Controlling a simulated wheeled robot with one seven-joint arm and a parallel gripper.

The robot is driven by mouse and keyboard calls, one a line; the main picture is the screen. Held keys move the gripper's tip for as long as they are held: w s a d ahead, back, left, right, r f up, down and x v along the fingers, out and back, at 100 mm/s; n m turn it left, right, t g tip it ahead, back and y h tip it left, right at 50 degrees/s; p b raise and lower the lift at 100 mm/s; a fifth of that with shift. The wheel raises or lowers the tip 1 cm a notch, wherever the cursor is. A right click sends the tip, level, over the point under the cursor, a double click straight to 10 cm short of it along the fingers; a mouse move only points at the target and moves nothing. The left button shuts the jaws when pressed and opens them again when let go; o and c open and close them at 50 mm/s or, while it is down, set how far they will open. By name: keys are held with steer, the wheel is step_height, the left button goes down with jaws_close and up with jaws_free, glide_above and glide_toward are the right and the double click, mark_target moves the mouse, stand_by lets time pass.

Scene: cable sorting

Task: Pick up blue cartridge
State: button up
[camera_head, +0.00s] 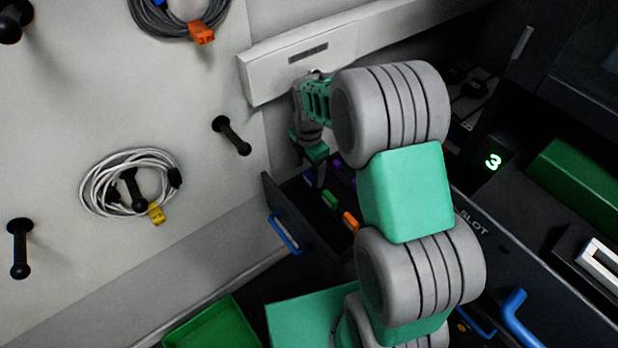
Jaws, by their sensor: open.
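A small blue cartridge (309,178) lies in the open dark drawer (292,212), near its far left end. It is small and partly hidden by my gripper. My gripper (311,171) is open and points down over the far end of the drawer, with its fingers right at the blue cartridge. I cannot tell whether the fingers touch it. A green cartridge (330,200), an orange cartridge (350,221) and a purple cartridge (337,162) lie in the same drawer. My arm hides the drawer's right part.
The drawer front has a blue handle (284,233). A pale pegboard wall with black pegs (231,136) and a white coiled cable (127,184) stands at left. A green bin (213,326) is at the bottom. A lit "3" display (493,162) is at right.

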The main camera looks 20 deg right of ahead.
mark_target(309, 175)
step_height(309, 175, down, 3)
steer(key=shift+f, duration=0.15)
steer(key=c, duration=1.4)
steer(key=shift+c, duration=0.2)
steer(key=shift+r, duration=0.45)
step_height(309, 175, up, 3)
steer(key=shift+s+f, duration=0.1)
steer(key=s+a+r+p, duration=0.2)
steer(key=s+a+r, duration=0.1)
steer(key=s+r, duration=0.9)
steer(key=shift+s+r, duration=0.4)
steer(key=shift+s, duration=0.35)
